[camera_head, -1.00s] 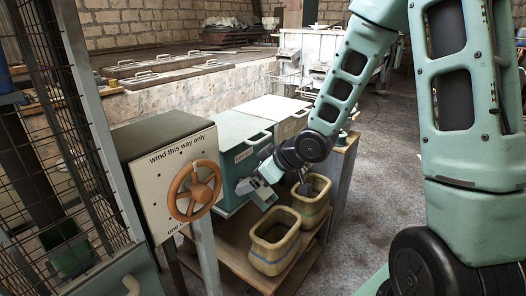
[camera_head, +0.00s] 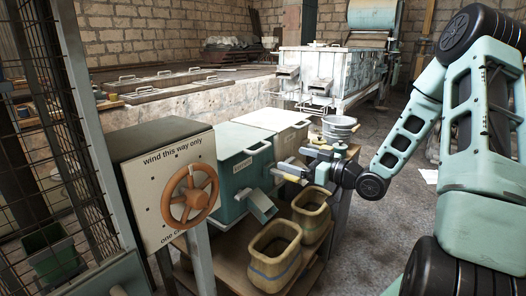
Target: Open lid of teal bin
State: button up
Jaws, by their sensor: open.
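The teal bin (camera_head: 234,186) stands right of the wheel box, with a label on its front and a grey-teal spout low on its front. Its lid (camera_head: 232,139) lies shut, with a bar handle (camera_head: 258,148) along its right edge. My gripper (camera_head: 284,170) is open and empty. It appears to the right of the teal bin, slightly below the lid handle in the picture and apart from the handle. Its fingers point left; the exact gap to the bin's front cannot be told.
A white-lidded bin (camera_head: 268,118) stands just behind the teal one. Two woven baskets (camera_head: 272,258) (camera_head: 311,213) stand on a wooden shelf below. A box with an orange wheel (camera_head: 190,195) is at left. A metal pot (camera_head: 340,124) sits behind my gripper.

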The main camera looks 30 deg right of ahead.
aim_at(265, 149)
jog(key=b+x, duration=0.1)
jog(key=x, duration=1.1)
jog(key=shift+w+a, duration=0.1)
jog(key=shift+w, duration=0.1)
